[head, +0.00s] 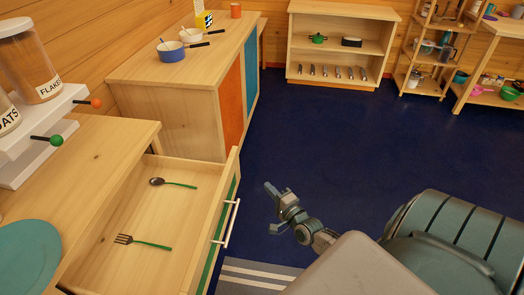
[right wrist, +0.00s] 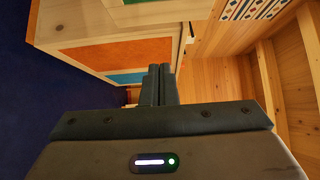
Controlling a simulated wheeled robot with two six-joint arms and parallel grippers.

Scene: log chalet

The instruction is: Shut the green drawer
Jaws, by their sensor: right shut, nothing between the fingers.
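The green drawer (head: 228,215) is pulled out of the wooden counter at the lower left of the head view. Its green front faces right and carries a pale bar handle (head: 227,222). A fork (head: 145,243) and a spoon (head: 172,183), both with green handles, lie inside it. My right gripper (head: 269,187) is shut and empty. It is to the right of the drawer front, apart from the handle, above the blue floor. In the right wrist view its two fingers (right wrist: 158,84) are together. My left gripper is not in view.
A cereal dispenser (head: 30,60) and a teal plate (head: 28,252) stand on the counter. Beyond is a cabinet with orange (head: 232,103) and blue doors, with pans on top. A low shelf (head: 340,45) stands at the back. The blue floor (head: 330,130) between is clear.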

